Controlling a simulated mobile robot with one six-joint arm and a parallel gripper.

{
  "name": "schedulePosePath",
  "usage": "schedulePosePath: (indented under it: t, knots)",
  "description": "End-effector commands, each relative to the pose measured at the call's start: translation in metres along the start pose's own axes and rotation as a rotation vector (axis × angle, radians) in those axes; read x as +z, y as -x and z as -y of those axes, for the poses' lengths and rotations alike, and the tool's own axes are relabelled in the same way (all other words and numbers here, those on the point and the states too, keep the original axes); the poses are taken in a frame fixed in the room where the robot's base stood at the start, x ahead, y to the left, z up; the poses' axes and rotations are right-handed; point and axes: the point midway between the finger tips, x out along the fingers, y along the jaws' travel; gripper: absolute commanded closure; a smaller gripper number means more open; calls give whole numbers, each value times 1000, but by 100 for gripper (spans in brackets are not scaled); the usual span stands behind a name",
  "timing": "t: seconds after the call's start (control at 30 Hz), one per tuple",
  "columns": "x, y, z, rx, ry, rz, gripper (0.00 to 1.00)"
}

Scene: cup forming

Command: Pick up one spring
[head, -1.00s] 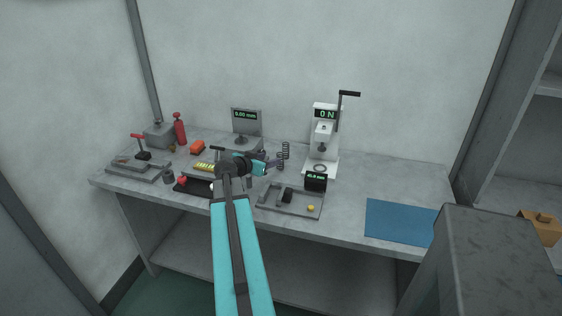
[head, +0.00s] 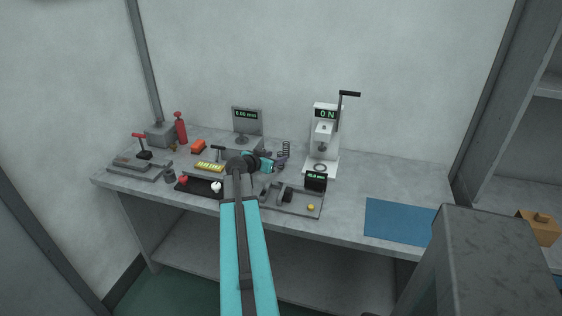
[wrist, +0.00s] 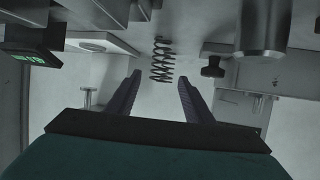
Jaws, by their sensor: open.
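A dark coil spring (head: 286,148) stands upright on the bench between the display stand and the white press. A spring (wrist: 161,60) also shows in the wrist view, centred between my fingers and mostly just beyond their tips. I cannot tell whether it is the same spring. My gripper (head: 280,161) is open, with its dark fingers pointing right in the head view. In the wrist view my gripper (wrist: 160,82) has a gap on each side of the spring. Nothing is held. My gripper hides the bench behind it in the head view.
The white press (head: 322,150) with a lever stands right of my gripper. A grey fixture (head: 275,203) with a small display (head: 316,181) lies in front. The display stand (head: 247,122) is behind left. A blue mat (head: 400,222) lies right, with clear bench around it.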

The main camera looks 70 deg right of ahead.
Motion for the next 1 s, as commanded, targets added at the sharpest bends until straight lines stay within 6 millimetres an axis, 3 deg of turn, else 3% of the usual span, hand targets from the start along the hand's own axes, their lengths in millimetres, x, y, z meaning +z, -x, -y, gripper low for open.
schedulePosePath:
  t: [0.43, 1.0]
  knots:
    - [-2, -41, -2, 2, 0, 0, 52]
    - [-1, -45, -3, 3, -1, 0, 52]
